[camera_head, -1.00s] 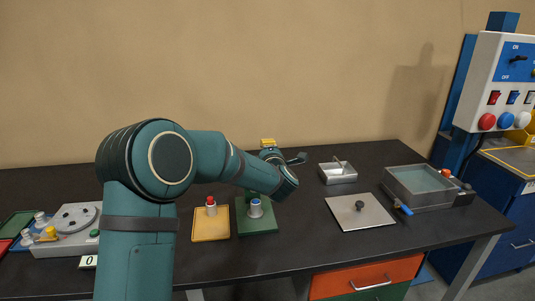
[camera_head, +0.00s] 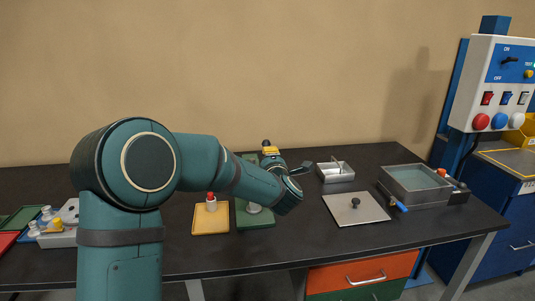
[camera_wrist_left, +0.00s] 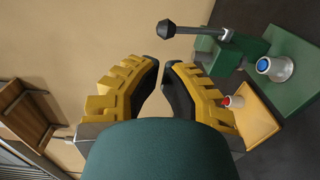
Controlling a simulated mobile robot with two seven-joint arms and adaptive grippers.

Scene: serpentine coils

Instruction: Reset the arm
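My left arm (camera_head: 120,200) rises from the bottom left of the head view and bends right over the table. My left gripper (camera_head: 271,151) is mostly hidden behind its forearm there. In the left wrist view the left gripper (camera_wrist_left: 162,64) has yellow fingers with black pads. A narrow gap is between them, with nothing held. A green lever fixture (camera_wrist_left: 232,50) is beside the fingers, its black-knobbed lever (camera_wrist_left: 170,30) above the tips. On its green base (camera_wrist_left: 290,85) stands a blue-topped vial (camera_wrist_left: 275,67). My right gripper is not in view.
A red-capped vial (camera_head: 211,202) stands on a yellow mat (camera_head: 210,222). A metal plate with a knob (camera_head: 355,208), a small metal tray (camera_head: 335,172) and a glass-topped bath (camera_head: 416,185) lie to the right. A control panel (camera_head: 497,85) stands far right. The table's front right is clear.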

